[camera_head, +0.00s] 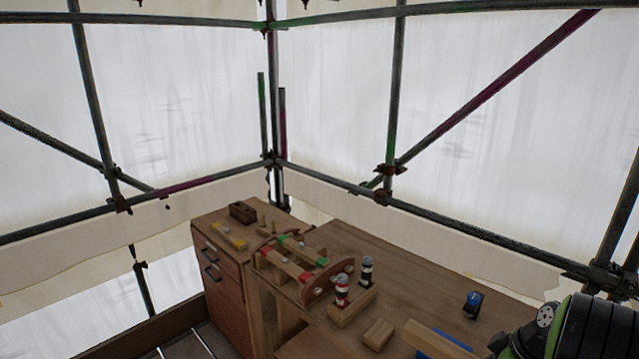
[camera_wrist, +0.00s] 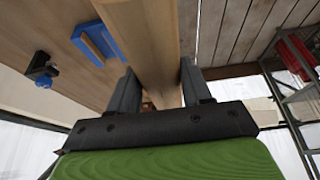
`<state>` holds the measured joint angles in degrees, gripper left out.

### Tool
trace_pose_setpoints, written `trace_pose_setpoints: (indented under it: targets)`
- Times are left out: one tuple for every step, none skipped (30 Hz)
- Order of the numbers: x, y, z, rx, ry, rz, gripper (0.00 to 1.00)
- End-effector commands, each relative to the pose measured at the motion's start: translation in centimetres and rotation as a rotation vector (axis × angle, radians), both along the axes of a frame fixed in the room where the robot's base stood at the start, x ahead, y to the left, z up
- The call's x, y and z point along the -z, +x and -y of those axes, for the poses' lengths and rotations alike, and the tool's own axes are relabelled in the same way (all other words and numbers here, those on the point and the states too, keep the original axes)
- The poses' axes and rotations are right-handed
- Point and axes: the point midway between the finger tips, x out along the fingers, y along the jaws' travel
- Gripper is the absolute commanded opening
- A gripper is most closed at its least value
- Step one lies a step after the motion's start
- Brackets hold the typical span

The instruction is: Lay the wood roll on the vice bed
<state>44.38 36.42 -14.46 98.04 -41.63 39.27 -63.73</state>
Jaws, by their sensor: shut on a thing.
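My gripper (camera_wrist: 159,74) is shut on a long, pale wooden piece (camera_wrist: 145,35), which I take for the wood roll. It runs between the two fingers and out of the top of the wrist view. In the head view what looks like the same piece (camera_head: 432,338) shows at the bottom right, beside my dark wrist. A wooden frame with curved ends and red- and green-ended bars (camera_head: 318,285) stands on the bench left of it. I cannot tell surely which thing is the vice bed. The held piece looks apart from that frame.
On the bench (camera_head: 415,280) are a block with two striped posts (camera_head: 350,307), a small wood block (camera_head: 379,334) and a blue-and-black item (camera_head: 473,304). A blue piece with wood (camera_wrist: 98,42) lies left of the held piece. A drawer cabinet (camera_head: 222,285) stands left. The bench's back right is clear.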

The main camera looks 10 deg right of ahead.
Motion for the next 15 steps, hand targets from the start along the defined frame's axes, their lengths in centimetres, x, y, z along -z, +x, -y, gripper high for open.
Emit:
trace_pose_setpoints:
  targets:
    - [0.7,0.5,-0.8,0.006,0.003,0.000,0.00]
    - [1.0,0.8,-1.0,0.016,0.002,0.001,0.00]
    - [1.5,1.1,-1.5,0.028,0.002,0.000,0.00]
    - [1.8,1.4,-1.8,0.038,0.003,0.001,0.00]
    - [2.1,1.6,-2.1,0.049,0.003,0.001,0.00]
    - [2.7,2.0,-2.6,0.064,0.002,0.000,0.00]
    - [3.1,2.2,-3.0,0.076,0.003,0.000,0.00]
    - [3.5,2.5,-3.5,0.089,0.003,0.000,0.00]
    - [4.2,2.9,-4.1,0.107,0.003,0.000,0.00]
    - [4.7,3.3,-4.6,0.120,0.003,0.000,0.00]
    - [5.2,3.5,-5.1,0.138,0.003,-0.002,0.00]
    - [6.0,4.0,-6.0,0.159,0.004,-0.001,0.00]
    - [6.7,4.3,-6.6,0.176,0.004,-0.002,0.00]
    - [7.3,4.6,-7.3,0.194,0.004,-0.002,0.00]
    - [8.3,5.0,-8.3,0.220,0.003,-0.002,0.00]
